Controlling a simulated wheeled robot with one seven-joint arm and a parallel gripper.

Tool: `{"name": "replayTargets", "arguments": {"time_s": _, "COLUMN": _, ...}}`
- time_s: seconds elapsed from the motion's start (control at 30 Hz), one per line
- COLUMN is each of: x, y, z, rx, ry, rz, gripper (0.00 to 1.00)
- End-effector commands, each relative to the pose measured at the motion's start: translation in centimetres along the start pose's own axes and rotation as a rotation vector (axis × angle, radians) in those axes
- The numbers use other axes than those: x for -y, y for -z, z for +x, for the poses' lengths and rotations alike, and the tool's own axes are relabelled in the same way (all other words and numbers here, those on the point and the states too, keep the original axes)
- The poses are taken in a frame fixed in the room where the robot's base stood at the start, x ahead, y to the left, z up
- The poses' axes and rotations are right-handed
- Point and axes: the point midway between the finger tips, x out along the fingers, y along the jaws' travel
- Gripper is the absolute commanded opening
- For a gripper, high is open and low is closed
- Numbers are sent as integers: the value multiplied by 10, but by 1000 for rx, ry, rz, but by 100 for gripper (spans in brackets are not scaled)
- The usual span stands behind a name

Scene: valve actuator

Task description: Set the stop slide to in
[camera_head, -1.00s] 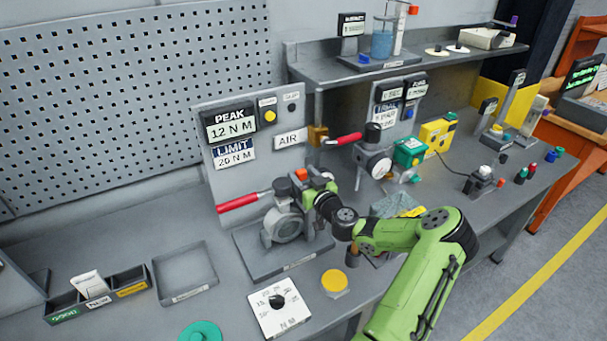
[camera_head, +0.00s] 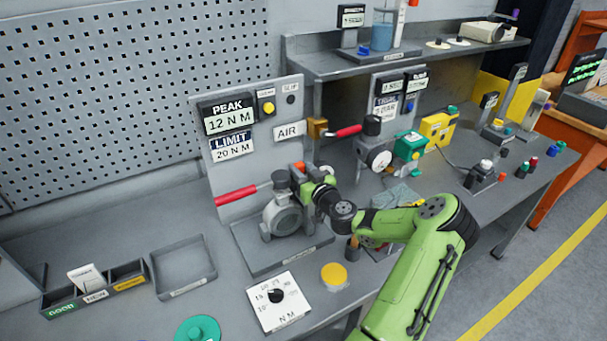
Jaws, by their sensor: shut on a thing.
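The valve actuator (camera_head: 283,218) stands on a grey base plate in front of the upright panel. My gripper (camera_head: 302,182) reaches in from the right and is shut on a small part at the actuator's top right. My green and black wrist hides the fingertips and most of the held part, so the slide's position is not readable.
A dial card (camera_head: 279,302) and yellow button (camera_head: 333,276) lie in front. An empty tray (camera_head: 183,268) is left.

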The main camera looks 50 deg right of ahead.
Motion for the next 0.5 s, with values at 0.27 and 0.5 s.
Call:
{"name": "replayTargets", "arguments": {"time_s": 0.27, "x": 2, "y": 2, "z": 1, "rx": -7, "ry": 1, "rz": 1, "gripper": 0}}
{"name": "replayTargets", "arguments": {"time_s": 0.5, "x": 2, "y": 2, "z": 0, "rx": -6, "ry": 1, "rz": 1, "gripper": 57}}
